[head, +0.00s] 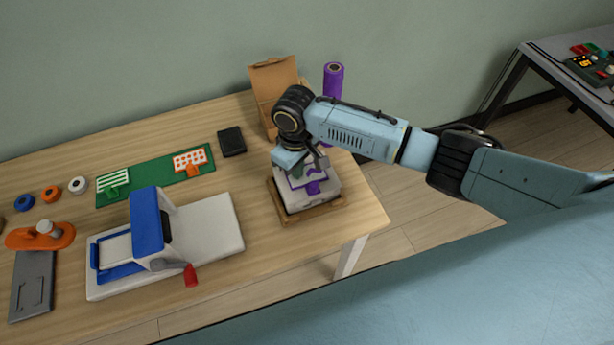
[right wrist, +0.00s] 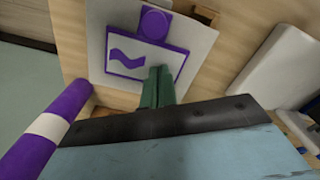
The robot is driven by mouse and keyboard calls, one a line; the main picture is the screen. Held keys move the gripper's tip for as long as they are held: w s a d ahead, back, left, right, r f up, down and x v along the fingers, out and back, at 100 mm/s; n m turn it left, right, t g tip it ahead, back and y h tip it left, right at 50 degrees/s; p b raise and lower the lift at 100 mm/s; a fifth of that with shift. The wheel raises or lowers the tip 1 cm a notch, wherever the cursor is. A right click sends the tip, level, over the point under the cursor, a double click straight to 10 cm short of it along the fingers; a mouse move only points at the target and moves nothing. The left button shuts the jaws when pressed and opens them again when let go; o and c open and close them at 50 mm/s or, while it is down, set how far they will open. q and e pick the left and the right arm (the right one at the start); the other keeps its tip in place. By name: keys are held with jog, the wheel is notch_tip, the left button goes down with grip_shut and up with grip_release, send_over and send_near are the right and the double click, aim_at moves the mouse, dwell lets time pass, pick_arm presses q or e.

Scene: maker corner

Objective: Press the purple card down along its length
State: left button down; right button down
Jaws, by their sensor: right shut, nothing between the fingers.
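The purple card (head: 312,187) lies on a pale block (head: 296,202) set in a wooden tray (head: 318,212). In the right wrist view the card (right wrist: 120,67) has a purple border, a white field with a purple wave, and a purple tab with a round disc. My right gripper (head: 297,172) is over the card and partly hides it in the head view. Its green fingers (right wrist: 160,74) are shut with nothing between them, their tips over the card's lower right part. I cannot tell whether they touch it. My left gripper is not in view.
A purple roll with a white band (head: 333,80) stands behind my right arm. An open cardboard box (head: 273,77) is behind the tray. A blue-and-white press (head: 150,235), a green mat (head: 145,187) and a black notebook (head: 232,141) lie to the left.

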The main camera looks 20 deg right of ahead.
jog(key=shift+s+f+p, duration=0.25)
jog(key=shift+f+p, duration=0.05)
jog(key=shift+p, duration=0.1)
dwell(1.5)
jog(key=r+p, duration=0.2)
jog(key=p, duration=0.1)
jog(key=r+p, duration=0.3)
jog(key=shift+w+r, duration=0.2)
jog(key=shift+r, duration=0.05)
jog(key=shift+f, duration=0.1)
